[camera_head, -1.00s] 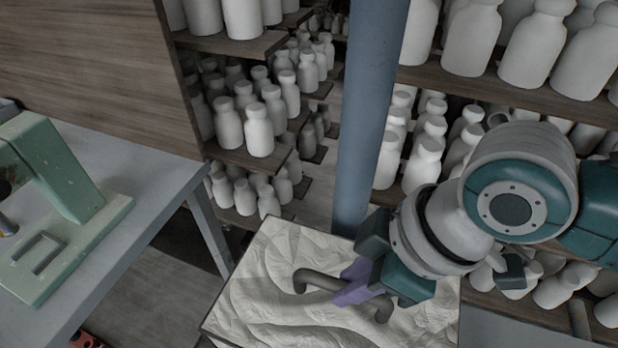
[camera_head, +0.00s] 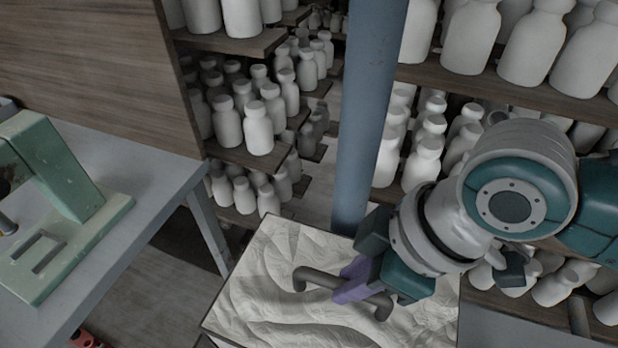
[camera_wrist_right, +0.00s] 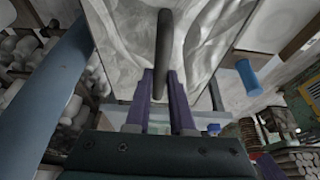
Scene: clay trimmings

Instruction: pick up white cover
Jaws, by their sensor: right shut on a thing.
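The white cover (camera_head: 262,290) is a pale, crumpled-looking slab with a dark curved bar handle (camera_head: 318,277) on top. It lies low in the middle of the head view, and my right arm hides its right part. My right gripper (camera_head: 352,283), with purple fingers, is shut on the handle near its middle. In the right wrist view the handle (camera_wrist_right: 163,40) runs between the two purple fingers (camera_wrist_right: 163,92), with the cover (camera_wrist_right: 115,35) behind it. I cannot tell whether the cover is clear of what is below it. My left gripper is not in view.
A blue post (camera_head: 365,120) stands just behind the cover. Shelves (camera_head: 500,84) crowded with white bottles stand behind and to the right, near my right arm. A grey table (camera_head: 130,165) with a green machine (camera_head: 60,170) is at the left. Some floor shows between table and cover.

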